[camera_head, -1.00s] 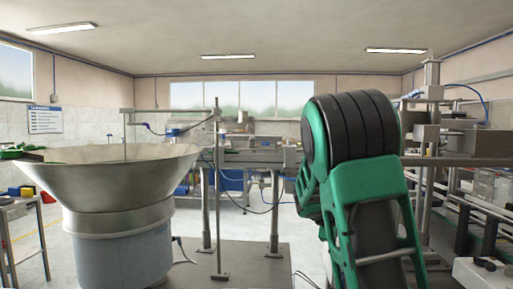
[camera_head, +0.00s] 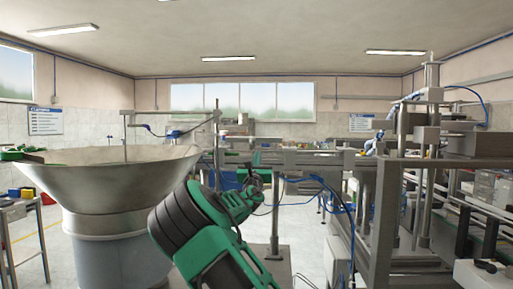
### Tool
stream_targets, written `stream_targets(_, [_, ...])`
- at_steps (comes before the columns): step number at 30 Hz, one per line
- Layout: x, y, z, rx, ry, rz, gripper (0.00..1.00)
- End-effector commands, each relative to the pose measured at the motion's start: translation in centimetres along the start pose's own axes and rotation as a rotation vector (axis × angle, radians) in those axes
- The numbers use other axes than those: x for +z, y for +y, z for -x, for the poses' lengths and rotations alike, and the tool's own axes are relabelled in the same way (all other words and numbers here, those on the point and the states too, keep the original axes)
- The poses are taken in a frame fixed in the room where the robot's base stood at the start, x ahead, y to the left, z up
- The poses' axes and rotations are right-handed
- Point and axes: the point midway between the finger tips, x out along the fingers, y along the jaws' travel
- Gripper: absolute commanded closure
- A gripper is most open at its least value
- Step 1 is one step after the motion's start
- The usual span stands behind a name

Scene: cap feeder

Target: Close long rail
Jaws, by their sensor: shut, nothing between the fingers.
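A long grey metal rail (camera_head: 315,161) runs horizontally across the middle of the view, from near the bowl to the machine frame at the right. My green and black gripper (camera_head: 256,162) is at the end of my arm, in front of the left part of the rail. Its fingers are small in the picture and look shut, with nothing seen between them. I cannot tell whether they touch the rail. My arm hides part of the rail's supports. I cannot tell how far open the rail is.
A large metal feeder bowl (camera_head: 113,180) stands at the left, close to my arm. A side table (camera_head: 18,210) stands at the far left. A tall metal machine frame (camera_head: 383,220) stands at the right, with blue hoses (camera_head: 335,190) hanging beside it.

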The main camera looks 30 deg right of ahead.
Motion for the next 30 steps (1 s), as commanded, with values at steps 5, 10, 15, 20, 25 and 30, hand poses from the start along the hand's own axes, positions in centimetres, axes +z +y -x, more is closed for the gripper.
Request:
stream_targets(5, [0.1, -0.3, -3.3, -0.004, -0.002, -0.001, 1.00])
stream_targets(10, [-0.1, -0.3, -6.3, -0.004, 0.000, -0.001, 1.00])
stream_targets(15, [0.0, -0.3, -9.0, -0.004, 0.000, -0.002, 1.00])
stream_targets(20, [-0.1, -0.3, -10.9, -0.003, 0.001, -0.003, 1.00])
stream_targets(25, [-0.1, -0.3, -12.1, -0.004, 0.002, -0.003, 1.00])
stream_targets(30, [-0.1, -0.3, -12.4, -0.004, 0.004, -0.004, 1.00])
